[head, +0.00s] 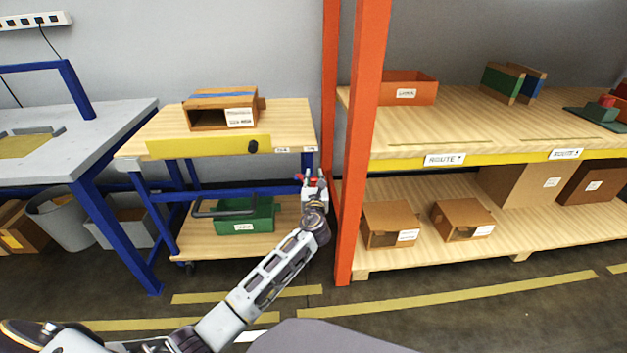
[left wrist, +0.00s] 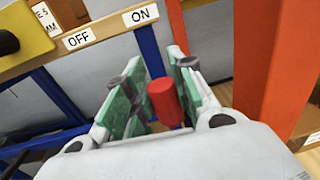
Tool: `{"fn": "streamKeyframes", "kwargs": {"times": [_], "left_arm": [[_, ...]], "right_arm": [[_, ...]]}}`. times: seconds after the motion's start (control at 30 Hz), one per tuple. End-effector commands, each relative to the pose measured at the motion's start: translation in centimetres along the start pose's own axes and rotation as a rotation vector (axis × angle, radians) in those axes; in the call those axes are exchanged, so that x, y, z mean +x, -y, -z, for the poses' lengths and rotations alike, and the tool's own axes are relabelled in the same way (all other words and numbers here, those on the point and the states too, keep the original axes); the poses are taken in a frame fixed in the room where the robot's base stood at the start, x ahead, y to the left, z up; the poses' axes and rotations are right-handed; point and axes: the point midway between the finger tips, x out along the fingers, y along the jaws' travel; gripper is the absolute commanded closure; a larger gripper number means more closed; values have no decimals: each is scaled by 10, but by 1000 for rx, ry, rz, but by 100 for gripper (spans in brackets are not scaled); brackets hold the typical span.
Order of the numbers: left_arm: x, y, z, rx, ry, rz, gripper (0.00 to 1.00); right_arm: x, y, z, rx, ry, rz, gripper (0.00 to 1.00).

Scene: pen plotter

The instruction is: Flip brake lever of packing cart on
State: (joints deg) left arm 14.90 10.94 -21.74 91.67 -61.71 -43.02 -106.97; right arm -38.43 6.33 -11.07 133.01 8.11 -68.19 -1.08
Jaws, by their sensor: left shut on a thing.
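The packing cart (head: 286,117) has a wooden top, blue legs and a lower wooden shelf. Its brake lever shows as a red cylindrical grip (left wrist: 165,100) in the left wrist view. My left gripper (head: 313,178) is at the cart's front right corner, below the top edge. Its green-padded fingers (left wrist: 158,92) are closed around the red grip. An OFF label (left wrist: 77,40) and an ON label (left wrist: 140,14) are on the cart's edge; the grip is below and right of ON. The lever's pivot is hidden. My right gripper is in neither view.
An orange rack post (head: 364,150) stands close to the right of my left gripper. A cardboard box (head: 207,119) sits on the cart top and a green crate (head: 245,222) on its lower shelf. A grey-topped workbench (head: 110,120) is at the left.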

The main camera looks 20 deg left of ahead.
Motion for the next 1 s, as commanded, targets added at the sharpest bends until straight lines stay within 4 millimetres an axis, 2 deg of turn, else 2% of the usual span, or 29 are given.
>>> {"fn": "streamKeyframes", "kwargs": {"times": [0.17,0.2,0.37,0.77,1.0], "left_arm": [[1,0,-1,-1,2,1,100],[1,0,-1,-1,2,1,74],[0,0,-1,-1,1,2,54],[-1,0,0,0,0,2,52],[-12,0,0,0,0,3,52]], "right_arm": [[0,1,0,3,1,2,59],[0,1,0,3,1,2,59],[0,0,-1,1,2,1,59],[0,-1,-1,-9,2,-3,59],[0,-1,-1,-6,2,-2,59]]}}
